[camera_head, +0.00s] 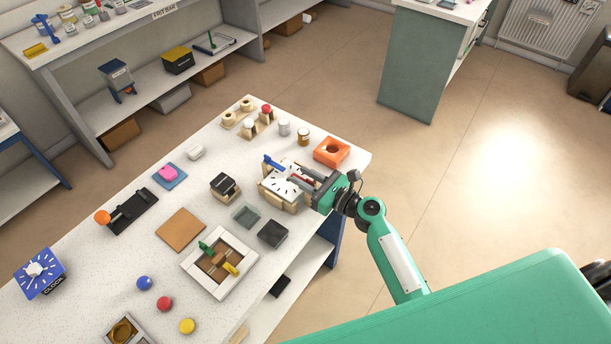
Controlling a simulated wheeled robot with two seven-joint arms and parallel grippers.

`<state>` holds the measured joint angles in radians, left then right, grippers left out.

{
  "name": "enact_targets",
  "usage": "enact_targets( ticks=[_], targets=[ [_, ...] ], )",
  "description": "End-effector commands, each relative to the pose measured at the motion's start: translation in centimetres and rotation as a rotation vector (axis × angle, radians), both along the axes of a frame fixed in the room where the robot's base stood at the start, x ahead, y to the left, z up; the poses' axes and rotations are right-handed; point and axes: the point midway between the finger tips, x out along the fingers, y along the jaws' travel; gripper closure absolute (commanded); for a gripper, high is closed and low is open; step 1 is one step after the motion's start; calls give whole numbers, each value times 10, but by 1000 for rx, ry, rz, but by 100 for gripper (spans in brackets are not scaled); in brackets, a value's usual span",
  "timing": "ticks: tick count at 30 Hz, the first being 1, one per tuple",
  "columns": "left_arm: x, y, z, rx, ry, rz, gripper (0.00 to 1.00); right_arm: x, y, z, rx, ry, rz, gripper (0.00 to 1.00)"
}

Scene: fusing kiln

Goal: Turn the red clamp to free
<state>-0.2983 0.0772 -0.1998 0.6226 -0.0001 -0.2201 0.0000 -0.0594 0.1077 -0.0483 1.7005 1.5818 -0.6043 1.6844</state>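A wooden fixture (269,195) with a white marked face (281,187) sits near the table's right edge. A blue lever (272,161) sticks up at its back left. A small red part, which looks like the red clamp (303,180), shows at the fixture's right side. My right gripper (301,178) reaches in from the right, its fingers around or just over the red part. The fingers hide most of it, and whether they press on it is too small to tell. My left gripper is out of view.
An orange block with a round hole (331,151) stands close behind my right gripper. Small jars (303,137) stand at the back. A black-topped block (225,186), a dark square block (272,234) and a white-framed tray (191,266) lie left and in front.

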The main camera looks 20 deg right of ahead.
Motion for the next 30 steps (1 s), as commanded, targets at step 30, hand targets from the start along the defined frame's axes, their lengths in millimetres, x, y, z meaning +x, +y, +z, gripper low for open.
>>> enact_targets(
  ticks=[30],
  targets=[
    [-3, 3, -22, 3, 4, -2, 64, -2, 1, -4, -5, -2, 202, 100]
  ],
)
